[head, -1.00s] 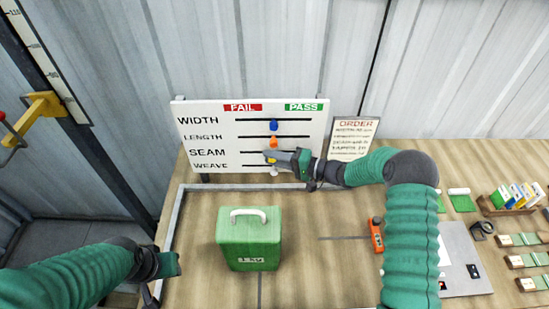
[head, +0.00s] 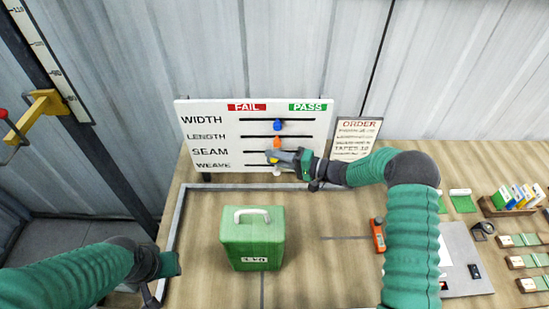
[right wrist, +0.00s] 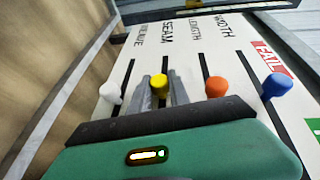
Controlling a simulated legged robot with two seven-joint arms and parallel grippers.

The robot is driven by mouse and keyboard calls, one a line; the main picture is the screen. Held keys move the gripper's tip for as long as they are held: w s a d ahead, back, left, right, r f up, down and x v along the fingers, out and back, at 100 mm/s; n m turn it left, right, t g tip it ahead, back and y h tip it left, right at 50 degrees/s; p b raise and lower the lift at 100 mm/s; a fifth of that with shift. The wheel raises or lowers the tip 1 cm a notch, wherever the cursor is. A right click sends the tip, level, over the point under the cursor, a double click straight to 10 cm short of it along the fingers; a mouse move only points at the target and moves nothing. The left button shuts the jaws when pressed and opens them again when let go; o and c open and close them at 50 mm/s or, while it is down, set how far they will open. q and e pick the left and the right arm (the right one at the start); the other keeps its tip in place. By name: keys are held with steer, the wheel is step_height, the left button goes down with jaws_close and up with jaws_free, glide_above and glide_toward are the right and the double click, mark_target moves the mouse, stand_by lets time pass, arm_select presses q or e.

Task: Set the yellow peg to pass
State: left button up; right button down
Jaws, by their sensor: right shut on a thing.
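The white board (head: 210,112) has slots labelled WIDTH, LENGTH, SEAM and WEAVE, under a red FAIL label (head: 247,106) and a green PASS label (head: 308,106). The yellow peg (right wrist: 159,82) is in the SEAM slot, near mid-slot, between the fingers of my right gripper (right wrist: 160,92), which is shut on it. In the head view my right gripper (head: 277,157) reaches the board from the right and mostly hides this peg. My left gripper (head: 172,266) is at the lower left, away from the board; its fingers are not clear.
A blue peg (head: 278,125) and an orange peg (head: 277,142) sit in the slots above, a white peg (head: 277,171) below, close to my right gripper. A green case (head: 252,243) stands on the table in front. An order sign (head: 356,139) stands right of the board.

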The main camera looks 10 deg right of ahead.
steer(key=shift+s+d+f, duration=0.25)
steer(key=shift+d+f, duration=0.1)
steer(key=shift+d, duration=0.2)
arm_select(q)
steer(key=shift+d+r, duration=0.1)
steer(key=shift+d, duration=0.2)
arm_select(e)
steer(key=s+d, duration=0.1)
steer(key=d, duration=0.7)
steer(key=shift+s+d, duration=0.2)
steer(key=shift+s, duration=0.15)
steer(key=shift+a+f, duration=0.1)
steer(key=c, duration=1.5)
jaws_free()
steer(key=shift+o, duration=1.2)
steer(key=shift+w, duration=0.1)
arm_select(q)
steer(key=shift+d, duration=0.15)
arm_select(e)
steer(key=shift+r, duration=0.2)
